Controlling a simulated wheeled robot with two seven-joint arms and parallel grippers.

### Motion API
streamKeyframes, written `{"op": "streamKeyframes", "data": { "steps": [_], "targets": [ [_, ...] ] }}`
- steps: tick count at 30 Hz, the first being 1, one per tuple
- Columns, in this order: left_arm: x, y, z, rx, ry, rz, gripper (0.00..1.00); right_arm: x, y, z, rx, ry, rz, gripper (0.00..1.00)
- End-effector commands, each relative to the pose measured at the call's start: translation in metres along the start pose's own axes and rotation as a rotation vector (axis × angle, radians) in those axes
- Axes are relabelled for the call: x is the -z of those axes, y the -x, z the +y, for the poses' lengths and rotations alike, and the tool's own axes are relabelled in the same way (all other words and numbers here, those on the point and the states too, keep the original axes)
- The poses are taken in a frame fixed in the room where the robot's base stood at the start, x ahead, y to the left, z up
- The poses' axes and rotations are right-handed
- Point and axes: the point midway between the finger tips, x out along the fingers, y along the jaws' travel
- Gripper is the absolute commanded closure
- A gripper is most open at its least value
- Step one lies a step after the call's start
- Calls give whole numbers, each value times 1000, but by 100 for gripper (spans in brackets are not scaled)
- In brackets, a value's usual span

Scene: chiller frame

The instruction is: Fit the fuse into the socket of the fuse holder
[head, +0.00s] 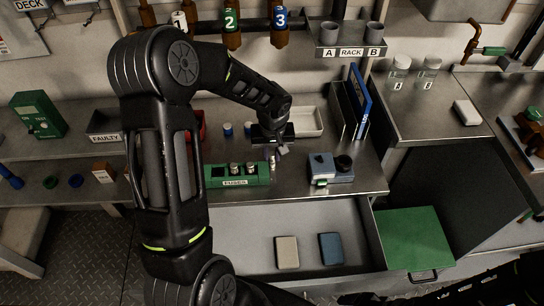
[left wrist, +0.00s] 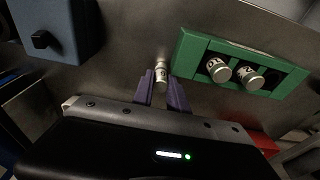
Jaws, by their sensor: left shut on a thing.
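My left gripper (head: 277,153) is shut on a pale, silvery fuse (head: 272,162). In the left wrist view the fuse (left wrist: 161,74) stands up between the purple fingertips (left wrist: 162,92). The green block labelled FUSES (head: 236,183) lies just left of the gripper and holds two more fuses, whose marked ends (left wrist: 218,70) show in the left wrist view. My right gripper is not in view.
A blue folder (head: 361,101) stands at the right. Below the worktop, an open drawer (head: 237,250) holds a beige block (head: 286,252) and a blue block (head: 330,248).

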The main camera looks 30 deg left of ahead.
Motion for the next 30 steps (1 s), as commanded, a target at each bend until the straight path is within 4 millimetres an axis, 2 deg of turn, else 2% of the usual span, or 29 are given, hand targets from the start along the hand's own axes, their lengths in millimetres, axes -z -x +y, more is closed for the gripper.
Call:
{"op": "streamKeyframes", "data": {
  "steps": [5,18,22,30],
  "targets": [
    [3,13,0,-2,2,4,100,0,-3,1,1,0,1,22],
    [14,89,1,-2,1,4,100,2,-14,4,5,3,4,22],
    [15,98,0,-1,0,1,100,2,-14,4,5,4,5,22],
    [15,99,0,-1,0,0,100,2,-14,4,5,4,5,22]
  ]
}}
